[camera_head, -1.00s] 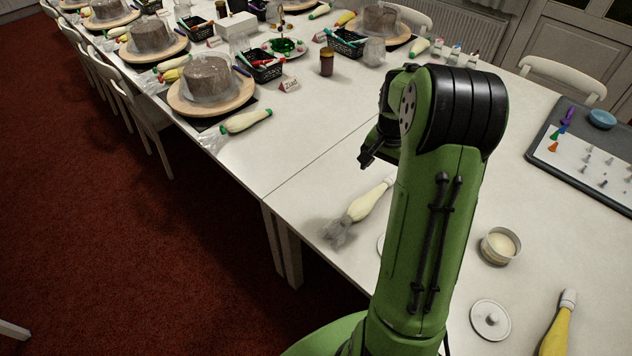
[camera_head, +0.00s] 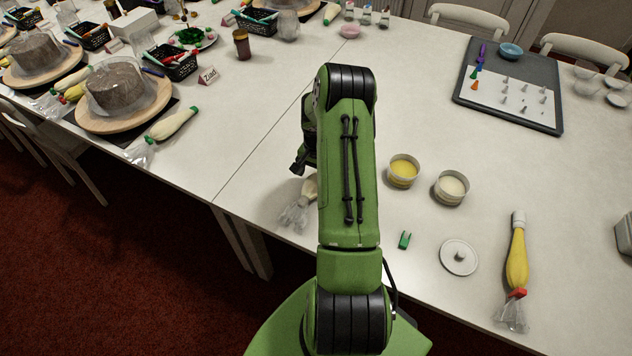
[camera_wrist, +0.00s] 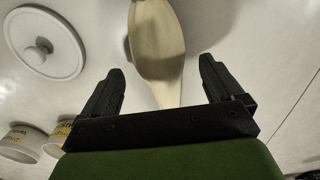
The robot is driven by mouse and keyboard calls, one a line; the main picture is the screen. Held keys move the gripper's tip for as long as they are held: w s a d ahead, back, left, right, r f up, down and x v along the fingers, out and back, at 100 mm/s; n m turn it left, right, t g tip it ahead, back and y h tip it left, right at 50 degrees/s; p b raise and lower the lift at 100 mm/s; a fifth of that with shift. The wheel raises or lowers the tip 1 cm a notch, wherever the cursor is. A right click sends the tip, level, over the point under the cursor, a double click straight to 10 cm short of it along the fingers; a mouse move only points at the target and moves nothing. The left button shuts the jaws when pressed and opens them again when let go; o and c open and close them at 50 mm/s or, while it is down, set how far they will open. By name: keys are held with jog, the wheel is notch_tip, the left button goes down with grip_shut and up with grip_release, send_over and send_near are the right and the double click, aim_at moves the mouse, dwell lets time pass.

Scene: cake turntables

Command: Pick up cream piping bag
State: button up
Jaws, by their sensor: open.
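The cream piping bag (camera_head: 310,188) lies on the table, mostly hidden behind my green arm in the head view. Its clear crumpled end (camera_head: 294,215) points toward the table's front edge. In the wrist view its pale body (camera_wrist: 156,42) reaches from the top edge down between my fingers. My gripper (camera_wrist: 161,82) is open, with one black finger on each side of the narrowing part of the bag. I cannot tell whether the fingers touch it. In the head view only part of my gripper (camera_head: 298,168) shows, left of the arm.
A yellow piping bag (camera_head: 517,258) lies at the right. A round white lid (camera_head: 459,257), a green clip (camera_head: 404,240) and two small tubs, one yellow (camera_head: 403,170) and one cream (camera_head: 451,187), stand right of my arm. Another cream bag (camera_head: 173,123) lies by a cake at left.

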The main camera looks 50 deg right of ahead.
notch_tip(320, 180, down, 3)
jog(key=shift+w+f, duration=0.1)
jog(key=shift+f, duration=0.05)
jog(key=shift+c, duration=0.2)
jog(key=c, duration=0.6)
jog(key=shift+c, duration=0.2)
jog(key=shift+r, duration=0.2)
